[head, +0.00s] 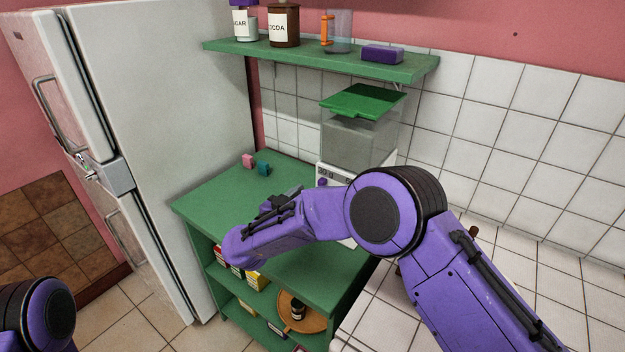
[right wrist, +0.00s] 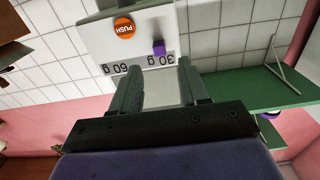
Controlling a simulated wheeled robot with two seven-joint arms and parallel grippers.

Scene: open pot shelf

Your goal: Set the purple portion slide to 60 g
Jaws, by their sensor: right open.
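The dispenser (head: 362,140) stands on the green counter, with a clear bin, a green lid (head: 362,100) and a white front. The purple portion slide (head: 323,182) is on that front. In the right wrist view, which is upside down, the slide (right wrist: 158,47) sits at the 30 g mark (right wrist: 160,60), away from the 60 g mark (right wrist: 124,67). My right gripper (right wrist: 158,78) is open, its two fingers apart and facing the front, with the slide ahead of the gap, apparently untouched. In the head view my right arm hides the lower dispenser. My left gripper is out of view.
An orange PUSH button (right wrist: 124,27) is on the same white front. A pink block (head: 248,161) and a teal block (head: 263,168) lie on the green counter (head: 215,200). The green shelf (head: 300,57) above holds jars, a pitcher and a purple box (head: 382,54).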

